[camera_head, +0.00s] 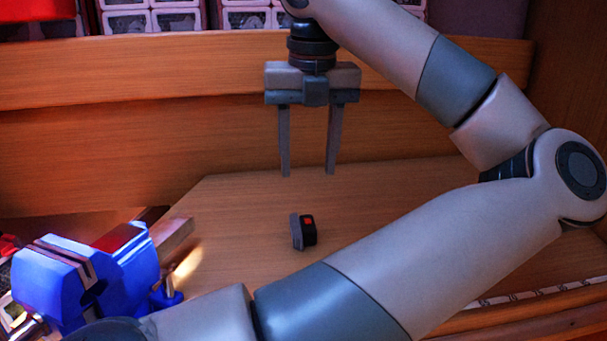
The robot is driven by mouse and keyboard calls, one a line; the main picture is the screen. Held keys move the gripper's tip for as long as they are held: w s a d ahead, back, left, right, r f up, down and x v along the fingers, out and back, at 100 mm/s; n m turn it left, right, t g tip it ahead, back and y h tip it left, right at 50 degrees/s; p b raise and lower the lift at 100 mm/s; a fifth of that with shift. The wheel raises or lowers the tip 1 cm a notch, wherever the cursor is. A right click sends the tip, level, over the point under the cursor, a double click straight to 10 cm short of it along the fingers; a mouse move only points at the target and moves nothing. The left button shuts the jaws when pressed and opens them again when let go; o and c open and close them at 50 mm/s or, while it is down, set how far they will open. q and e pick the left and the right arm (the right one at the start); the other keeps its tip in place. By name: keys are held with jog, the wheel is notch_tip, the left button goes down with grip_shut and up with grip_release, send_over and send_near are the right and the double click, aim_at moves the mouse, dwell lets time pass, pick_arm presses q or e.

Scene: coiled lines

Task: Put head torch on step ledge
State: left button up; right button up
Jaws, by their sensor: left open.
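The head torch (309,231) is a small dark block with a grey strap side and a red-orange patch. It rests on the wooden surface (240,200) near the middle of the head view. My left gripper (308,173) points down with its two grey fingers apart and nothing between them. It shows above the torch in the picture and is not touching it. A raised wooden step (150,72) runs along the back, probably the step ledge. My right gripper is not in view.
A blue vise (60,285) stands at the lower left, with a wooden block beside it. White-framed boxes (150,18) stand along the back above the step. My left arm crosses the front and right. The surface around the torch is clear.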

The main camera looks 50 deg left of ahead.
pick_arm(q)
jog(key=shift+r, duration=0.3)
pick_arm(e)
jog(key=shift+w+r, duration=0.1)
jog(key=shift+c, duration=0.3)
